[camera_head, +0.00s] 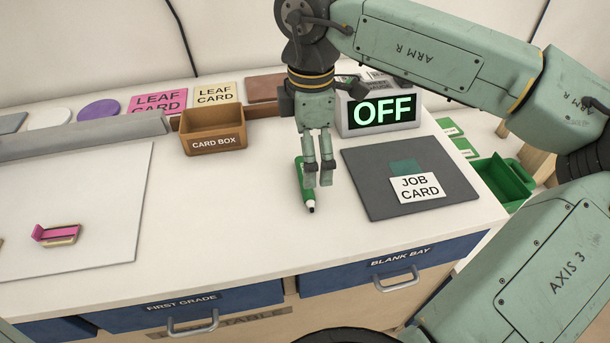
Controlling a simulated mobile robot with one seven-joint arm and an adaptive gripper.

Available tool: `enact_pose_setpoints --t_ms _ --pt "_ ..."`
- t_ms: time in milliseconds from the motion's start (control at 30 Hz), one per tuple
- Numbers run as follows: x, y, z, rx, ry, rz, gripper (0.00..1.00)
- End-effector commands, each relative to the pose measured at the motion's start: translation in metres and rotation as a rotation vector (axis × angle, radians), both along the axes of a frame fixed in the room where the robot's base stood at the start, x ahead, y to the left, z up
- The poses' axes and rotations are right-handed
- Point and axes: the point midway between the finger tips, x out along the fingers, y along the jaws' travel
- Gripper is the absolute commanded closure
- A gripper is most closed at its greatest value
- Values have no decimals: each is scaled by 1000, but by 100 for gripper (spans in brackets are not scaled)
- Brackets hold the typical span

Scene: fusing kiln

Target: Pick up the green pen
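The green pen (306,189) lies on the white worktop, its white and black tip pointing toward the front edge. My gripper (318,180) points down over the pen, and its fingers overlap the pen's right side in the picture. The two fingers stand apart with a narrow gap between them, and I see nothing held in it. The near finger hides part of the pen's middle. I cannot tell whether a finger touches the pen or how high the fingertips are above the worktop.
A dark grey mat (365,193) with a job card (416,188) lies to the right. The OFF sign box (382,111) and the brown card box (213,143) stand behind. A white board (100,185) with a pink-and-tan piece (57,235) is at left. The front worktop is clear.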

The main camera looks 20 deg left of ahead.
Motion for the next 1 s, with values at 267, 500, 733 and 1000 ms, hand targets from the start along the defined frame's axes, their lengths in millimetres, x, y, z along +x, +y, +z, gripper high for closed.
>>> enact_pose_setpoints --t_ms 267,500,733,1000 --pt "-1 1 -37 1 3 0 0" --pt "-1 1 -47 1 -2 -1 0" --pt "-1 1 -47 1 -2 0 9" --pt "-1 1 -47 1 -1 0 26"
